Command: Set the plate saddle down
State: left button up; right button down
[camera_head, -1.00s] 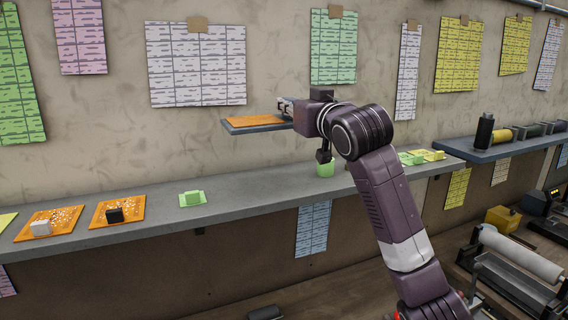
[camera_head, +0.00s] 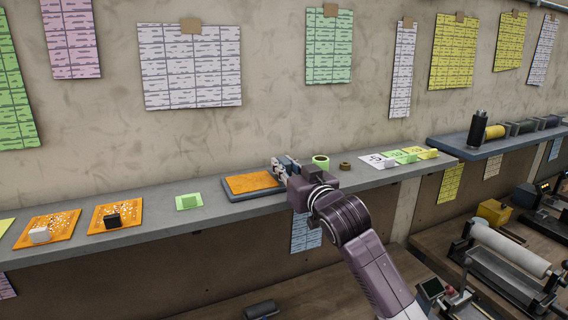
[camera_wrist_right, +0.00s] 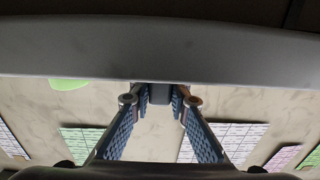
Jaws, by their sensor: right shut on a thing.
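The plate saddle (camera_head: 235,198) is a blue-grey tray with an orange plate (camera_head: 252,182) lying flat on it. It is level at the middle of the grey shelf, on or just above its surface; I cannot tell if it touches. My right gripper (camera_head: 284,168) is shut on the saddle at its right end. In the right wrist view the two ribbed fingers (camera_wrist_right: 160,100) close on a small grey-blue part of the saddle (camera_wrist_right: 160,93). The left gripper is not in view.
On the grey shelf (camera_head: 160,212), a green roll (camera_head: 321,161) and a small brown ring (camera_head: 345,166) stand right of my gripper.

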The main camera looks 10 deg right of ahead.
jog(key=c, duration=2.3)
grip_release()
jog(key=shift+f, duration=0.1)
jog(key=o, duration=0.5)
jog(key=shift+s, duration=0.1)
jog(key=shift+s, duration=0.25)
jog(key=s+b, duration=0.1)
jog(key=s, duration=0.2)
jog(key=s+d+b, duration=0.1)
jog(key=s, duration=0.3)
jog(key=s+d+b, duration=0.1)
jog(key=s+b, duration=0.1)
jog(key=s, duration=0.2)
jog(key=shift+s+d, duration=0.1)
jog(key=shift+d, duration=0.05)
